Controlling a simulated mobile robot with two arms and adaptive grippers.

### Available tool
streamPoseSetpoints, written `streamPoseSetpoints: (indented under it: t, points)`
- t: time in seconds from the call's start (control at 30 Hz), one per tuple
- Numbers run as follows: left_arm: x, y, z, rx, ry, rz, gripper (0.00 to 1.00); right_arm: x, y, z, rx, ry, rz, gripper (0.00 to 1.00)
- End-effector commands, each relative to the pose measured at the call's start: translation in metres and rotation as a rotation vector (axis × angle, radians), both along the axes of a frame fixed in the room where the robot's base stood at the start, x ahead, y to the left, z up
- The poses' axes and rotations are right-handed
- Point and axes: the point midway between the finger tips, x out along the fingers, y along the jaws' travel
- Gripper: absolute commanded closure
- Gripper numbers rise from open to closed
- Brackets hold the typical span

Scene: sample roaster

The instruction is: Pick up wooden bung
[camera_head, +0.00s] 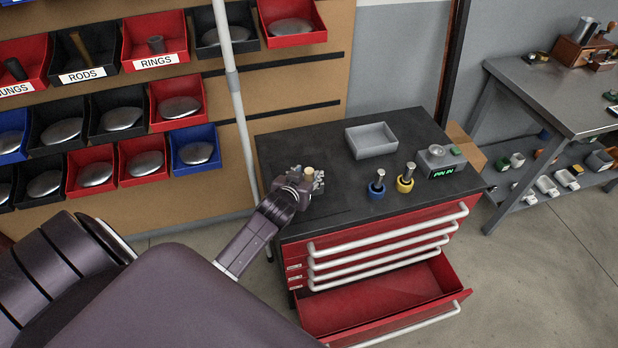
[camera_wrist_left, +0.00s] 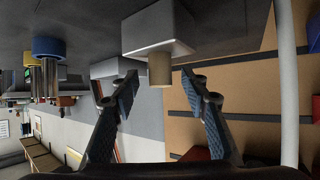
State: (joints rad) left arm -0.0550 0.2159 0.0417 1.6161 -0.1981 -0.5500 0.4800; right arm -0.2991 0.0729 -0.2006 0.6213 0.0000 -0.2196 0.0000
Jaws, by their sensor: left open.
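The wooden bung (camera_head: 309,172) is a small tan cylinder near the left end of the dark top of the red tool cabinet. In the left wrist view the bung (camera_wrist_left: 160,70) sticks out of a pale grey block (camera_wrist_left: 158,28); that picture is upside down. My left gripper (camera_head: 305,182) is open at the bung. In the left wrist view its two fingers (camera_wrist_left: 160,84) stand apart on either side of the bung's end, with visible gaps. The block is mostly hidden by the gripper in the head view. My right gripper is not in view.
On the cabinet top (camera_head: 335,200) are a grey tray (camera_head: 371,143), a blue-collared plug (camera_head: 377,183), a yellow-collared plug (camera_head: 405,178) and a grey box with a green display (camera_head: 441,162). The bottom drawer (camera_head: 385,300) is open. A bin rack stands at left, a metal bench (camera_head: 560,95) at right.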

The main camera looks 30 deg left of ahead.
Motion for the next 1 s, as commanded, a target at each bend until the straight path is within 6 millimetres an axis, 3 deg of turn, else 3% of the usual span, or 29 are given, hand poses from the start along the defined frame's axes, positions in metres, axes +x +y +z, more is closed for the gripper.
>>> streamPoseSetpoints:
  t: [0.13,0.47,0.83,1.0]
  points:
    - [0.0127,0.0043,-0.0061,0.002,-0.001,0.000,0.58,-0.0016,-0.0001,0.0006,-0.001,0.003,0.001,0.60]
    - [0.0156,0.0051,-0.0086,0.002,-0.001,0.000,0.59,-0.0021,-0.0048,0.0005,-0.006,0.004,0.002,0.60]
    - [0.0153,0.0050,-0.0087,0.001,0.000,0.000,1.00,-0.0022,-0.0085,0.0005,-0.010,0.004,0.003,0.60]
    - [0.0154,0.0050,-0.0085,0.001,0.000,0.000,1.00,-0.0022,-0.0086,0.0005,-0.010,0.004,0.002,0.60]
